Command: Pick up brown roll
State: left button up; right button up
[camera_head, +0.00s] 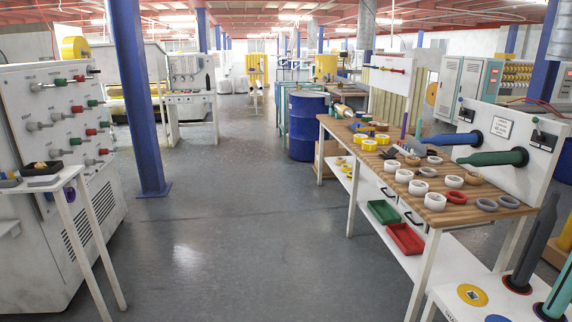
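Several rolls of tape lie on the wooden-topped workbench (385,175) at right. Small brownish or tan rolls sit among them, one near the bench's right part (473,178) and one nearer its middle (412,160). Which of them is the brown roll I cannot tell for sure at this size. White rolls (418,187), yellow rolls (369,145), a red roll (456,198) and grey rolls (487,204) lie around them. Neither of my grippers is in view.
A green bin (383,212) and a red bin (405,238) sit on the bench's lower shelf. A blue post (140,100) and a large control cabinet (60,130) stand left. The grey floor between is clear.

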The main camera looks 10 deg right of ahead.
aim_at(381, 127)
jog(key=i, duration=1.25)
jog(key=i+l+z, duration=0.1)
jog(key=i, duration=2.45)
jog(key=i+z, duration=0.15)
jog(key=i, duration=1.1)
